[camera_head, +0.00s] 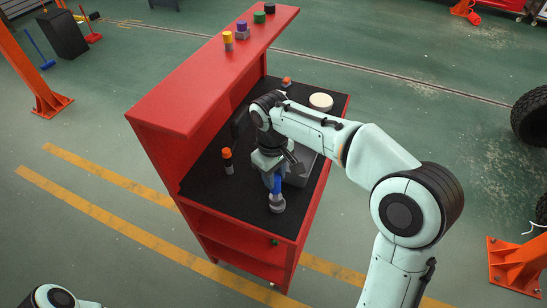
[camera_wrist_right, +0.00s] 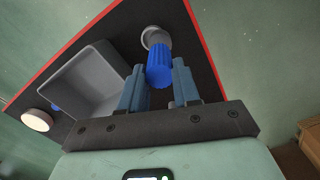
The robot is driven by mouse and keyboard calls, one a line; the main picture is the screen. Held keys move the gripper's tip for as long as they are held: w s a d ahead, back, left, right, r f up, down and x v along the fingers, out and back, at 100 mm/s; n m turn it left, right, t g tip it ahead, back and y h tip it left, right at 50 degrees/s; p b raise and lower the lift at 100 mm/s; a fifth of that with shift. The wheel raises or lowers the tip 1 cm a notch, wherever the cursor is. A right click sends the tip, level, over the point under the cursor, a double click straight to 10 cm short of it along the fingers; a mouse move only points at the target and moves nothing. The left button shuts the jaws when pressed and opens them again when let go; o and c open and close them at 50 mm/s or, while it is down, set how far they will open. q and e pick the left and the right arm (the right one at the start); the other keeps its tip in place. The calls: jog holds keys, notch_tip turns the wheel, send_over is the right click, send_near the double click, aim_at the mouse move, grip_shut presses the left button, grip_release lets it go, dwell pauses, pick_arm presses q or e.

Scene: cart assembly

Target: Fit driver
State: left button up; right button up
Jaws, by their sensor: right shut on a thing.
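My right gripper (camera_head: 272,170) is over the front part of the cart's black mat, pointing down. In the right wrist view, its fingers (camera_wrist_right: 158,80) are on either side of a ribbed blue handle, which I take for the driver (camera_wrist_right: 159,64). The blue driver (camera_head: 277,183) also shows below the gripper in the head view. A grey round holder (camera_head: 278,204) is at the driver's lower end; it shows beyond the handle in the wrist view (camera_wrist_right: 155,38). I cannot tell how deep the driver sits in it. My left gripper is not in view.
A grey tray (camera_head: 299,178) is beside the gripper, partly hidden by my arm. An orange-topped piece (camera_head: 227,160) stands on the mat, and a white disc (camera_head: 320,101) lies farther back. The red raised shelf (camera_head: 200,95) bears several coloured caps along the left.

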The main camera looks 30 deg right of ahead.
jog(key=shift+w+d+r+t, duration=0.35)
jog(key=shift+d+r, duration=0.25)
jog(key=shift+d, duration=0.2)
